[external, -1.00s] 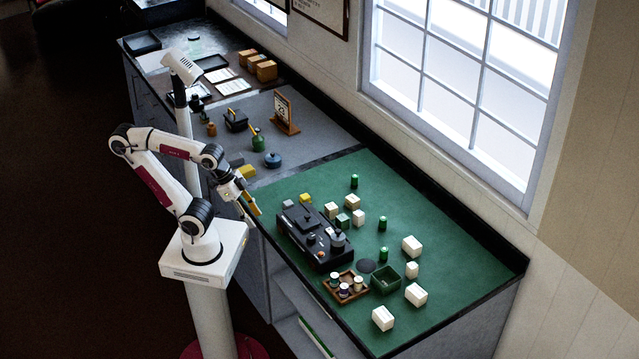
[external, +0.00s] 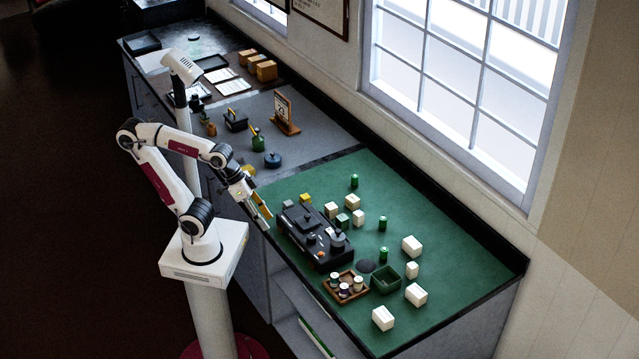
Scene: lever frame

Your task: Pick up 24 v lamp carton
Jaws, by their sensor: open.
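Several white cartons stand on the green mat (external: 455,262). One group is behind the black device, with cartons at its left (external: 331,210), back (external: 352,202) and right (external: 358,218). Others stand at the right: a larger carton (external: 412,245), a small one (external: 412,270), another (external: 416,294) and one near the front edge (external: 383,318). Their labels are too small to read, so I cannot tell which is the 24 V lamp carton. My gripper (external: 264,217) is open and empty, pointing down at the mat's left edge, apart from all the cartons.
A black lever device (external: 314,238) stands between my gripper and the cartons. A wooden tray (external: 346,287) with small jars, a green bin (external: 386,279) and several green cylinders (external: 383,223) share the mat. A yellow block (external: 305,198) sits behind the device. The mat's far right is clear.

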